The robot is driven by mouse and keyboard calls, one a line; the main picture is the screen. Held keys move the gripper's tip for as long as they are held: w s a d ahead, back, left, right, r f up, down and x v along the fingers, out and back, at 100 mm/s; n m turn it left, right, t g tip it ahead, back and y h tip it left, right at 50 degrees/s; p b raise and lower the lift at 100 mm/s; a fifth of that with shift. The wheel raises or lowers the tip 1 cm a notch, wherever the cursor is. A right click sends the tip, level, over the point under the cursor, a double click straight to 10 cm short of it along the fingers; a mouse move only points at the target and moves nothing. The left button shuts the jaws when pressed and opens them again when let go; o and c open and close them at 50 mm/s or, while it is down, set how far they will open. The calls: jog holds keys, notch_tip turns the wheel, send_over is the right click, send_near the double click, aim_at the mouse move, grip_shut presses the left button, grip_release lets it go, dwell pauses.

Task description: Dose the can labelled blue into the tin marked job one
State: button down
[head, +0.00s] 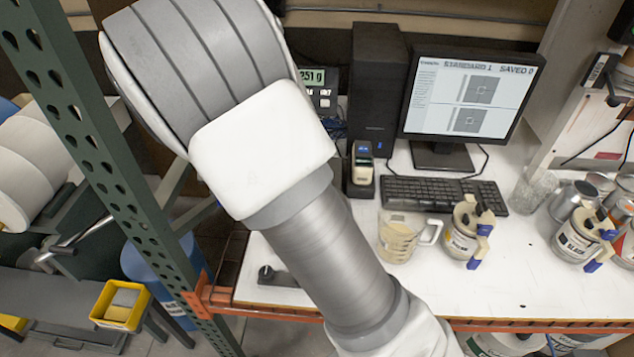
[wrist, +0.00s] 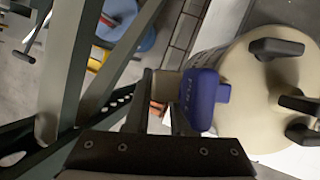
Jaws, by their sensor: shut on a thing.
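My gripper (wrist: 160,98) shows in the wrist view, shut at the side of a cream can (wrist: 240,75) by its blue fitting (wrist: 205,100). The can has black knobs on top, and some lettering shows on the blue fitting. I cannot read the can's label from here. The head view does not show the gripper; my arm runs up out of the picture. Another cream can with a blue fitting (head: 463,235) stands on the bench, its label unclear. A can labelled black (head: 577,240) stands to its right. I cannot pick out a tin marked job one.
The white bench (head: 500,278) has a beige measuring jug (head: 397,238), a keyboard (head: 440,192) and a monitor (head: 468,92). A scale display (head: 316,77) sits behind my arm. Several metal tins (head: 570,200) crowd the right. A green perforated upright (head: 100,150) stands left.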

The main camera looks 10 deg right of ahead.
jog(key=shift+a+f+h, duration=0.25)
jog(key=shift+f+h, duration=0.05)
jog(key=shift+w+a+f, duration=0.1)
jog(key=shift+a+h, duration=0.1)
jog(key=shift+h, duration=0.2)
jog(key=shift+a+f+h, duration=0.2)
jog(key=shift+f+h, duration=0.2)
jog(key=shift+r, duration=2.55)
dwell(0.4)
